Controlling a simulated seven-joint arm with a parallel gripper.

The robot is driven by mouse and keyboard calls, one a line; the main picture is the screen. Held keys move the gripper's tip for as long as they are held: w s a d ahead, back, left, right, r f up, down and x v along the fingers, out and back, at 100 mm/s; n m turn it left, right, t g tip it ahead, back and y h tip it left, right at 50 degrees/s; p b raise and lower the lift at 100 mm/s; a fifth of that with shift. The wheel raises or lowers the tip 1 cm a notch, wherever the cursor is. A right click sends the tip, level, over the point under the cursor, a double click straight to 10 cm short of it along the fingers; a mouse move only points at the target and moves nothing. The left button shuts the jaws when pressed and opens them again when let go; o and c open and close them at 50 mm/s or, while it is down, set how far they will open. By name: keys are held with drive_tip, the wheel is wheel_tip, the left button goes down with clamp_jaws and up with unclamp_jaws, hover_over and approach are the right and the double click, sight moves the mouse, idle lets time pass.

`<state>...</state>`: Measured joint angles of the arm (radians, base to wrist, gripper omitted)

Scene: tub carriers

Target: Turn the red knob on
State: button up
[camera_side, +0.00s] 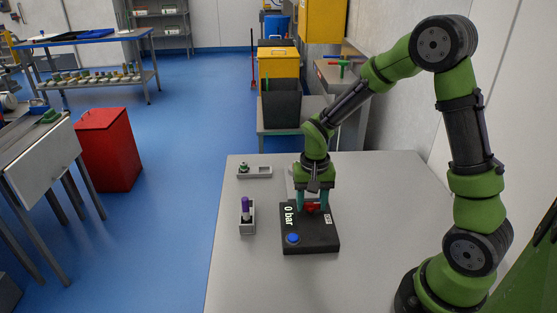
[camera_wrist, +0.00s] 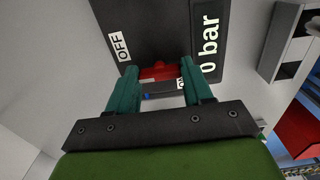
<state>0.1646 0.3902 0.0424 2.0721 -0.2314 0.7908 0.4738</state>
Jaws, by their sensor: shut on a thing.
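The red knob (camera_side: 311,207) is on top of a black box (camera_side: 318,239) marked "0 bar" on the pale table. My gripper (camera_side: 313,203) points down over the box, its teal fingers shut on the knob. In the wrist view the red knob (camera_wrist: 158,70) lies between the two fingertips (camera_wrist: 160,74). A white "OFF" label (camera_wrist: 119,46) is beside the left finger. A second white label (camera_wrist: 182,84) is mostly hidden by the right finger, so its word cannot be read in full. The knob's exact pointing direction is hard to tell.
A blue button (camera_side: 292,239) is at the box's front left corner. Left of the box, a purple-topped piece (camera_side: 245,206) stands in a small grey holder (camera_side: 247,228). A grey tray (camera_side: 262,173) with a green piece lies farther back. The table's front is clear.

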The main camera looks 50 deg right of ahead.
drive_tip(key=shift+n, duration=0.4)
drive_tip(key=n, duration=0.3)
drive_tip(key=shift+n, duration=0.4)
drive_tip(key=n, duration=1.3)
drive_tip(key=shift+n, duration=0.3)
drive_tip(key=o, duration=1)
drive_tip(key=shift+o, duration=0.2)
